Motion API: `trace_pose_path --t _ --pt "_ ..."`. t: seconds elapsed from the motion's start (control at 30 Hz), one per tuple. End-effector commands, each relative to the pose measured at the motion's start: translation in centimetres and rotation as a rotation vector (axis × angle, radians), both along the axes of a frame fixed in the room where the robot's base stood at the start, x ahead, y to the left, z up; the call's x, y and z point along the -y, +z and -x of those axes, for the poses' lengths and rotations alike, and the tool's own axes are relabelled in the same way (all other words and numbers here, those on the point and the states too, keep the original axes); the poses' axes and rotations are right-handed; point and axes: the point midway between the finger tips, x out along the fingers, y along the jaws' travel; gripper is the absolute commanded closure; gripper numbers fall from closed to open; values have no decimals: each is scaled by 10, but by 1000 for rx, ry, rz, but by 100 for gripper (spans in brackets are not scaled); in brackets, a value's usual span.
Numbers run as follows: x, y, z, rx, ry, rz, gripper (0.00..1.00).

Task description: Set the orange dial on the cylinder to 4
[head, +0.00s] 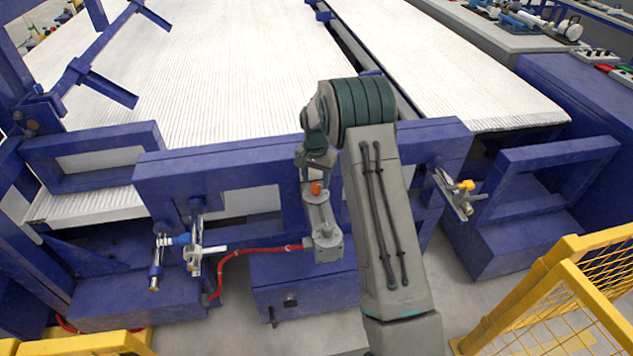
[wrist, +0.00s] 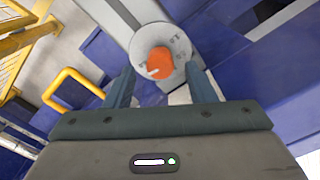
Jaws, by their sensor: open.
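The orange dial (wrist: 160,63) sits at the centre of a pale round face (wrist: 178,46) with small marks around it, too small to read. A white line on the dial points to the lower left in the wrist view. In the head view the dial (head: 316,188) shows on top of the grey cylinder (head: 322,220), just below my gripper (head: 312,172). In the wrist view my gripper (wrist: 160,88) is open, with one finger on each side of the dial's lower edge. I cannot tell whether the fingers touch it.
A red hose (head: 255,250) runs left from the cylinder's base. A blue frame (head: 240,170) stands behind it. A white valve fitting (head: 195,250) is at left and a yellow-tipped one (head: 462,188) at right. Yellow fencing (head: 560,290) stands at lower right.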

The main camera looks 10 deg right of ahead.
Motion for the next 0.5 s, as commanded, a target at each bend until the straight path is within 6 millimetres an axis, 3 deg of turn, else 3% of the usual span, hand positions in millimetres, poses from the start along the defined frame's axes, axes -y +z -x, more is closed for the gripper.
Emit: trace_pose_path --t 0.2,0.5 --pt "0 -22 0 -1 0 0 50" --pt "0 -26 0 1 0 0 50"
